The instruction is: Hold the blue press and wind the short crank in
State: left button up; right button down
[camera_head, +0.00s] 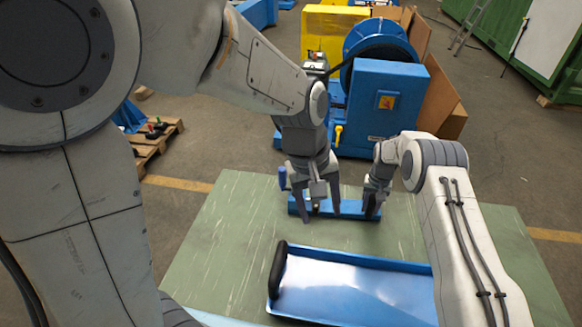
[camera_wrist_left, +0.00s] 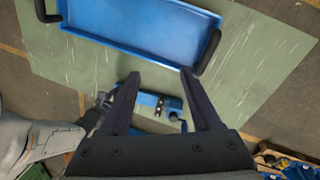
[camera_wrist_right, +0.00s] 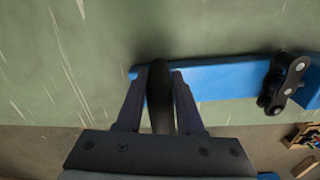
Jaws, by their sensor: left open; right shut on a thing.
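The blue press (camera_head: 350,211) lies on the green table as a long low blue bar. A dark chain link (camera_wrist_right: 285,82) sits on it in the right wrist view. My right gripper (camera_head: 372,212) is at its right end, shut on a black upright grip (camera_wrist_right: 159,95). A short crank with a blue knob (camera_head: 282,178) stands at the left end of the press. My left gripper (camera_head: 319,213) is open above the press, right of the knob. In the left wrist view the press (camera_wrist_left: 147,99) shows between its spread fingers, with nothing held.
A blue tray (camera_head: 345,262) with black end handles lies on the table nearer me. The green table (camera_head: 228,235) is bare to the left. A blue machine (camera_head: 375,110) stands on the floor beyond the table, and a wooden pallet (camera_head: 150,140) at the left.

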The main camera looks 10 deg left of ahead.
pick_arm(q)
jog(key=w+a+f+n+t+h, duration=0.1)
jog(key=w+a+f+n, duration=0.15)
jog(key=w+n, duration=0.35)
jog(key=w+a+f+n, duration=0.1)
jog(key=w+a+n, duration=0.3)
jog(key=w, duration=0.5)
jog(key=n+t, duration=0.2)
jog(key=n, duration=0.9)
send_near(282, 175)
jog(key=x, duration=0.7)
jog(key=w+x, duration=0.1)
jog(key=x, duration=0.3)
jog(key=shift+a+f, duration=0.15)
jog(key=shift+a, duration=0.1)
grip_shut()
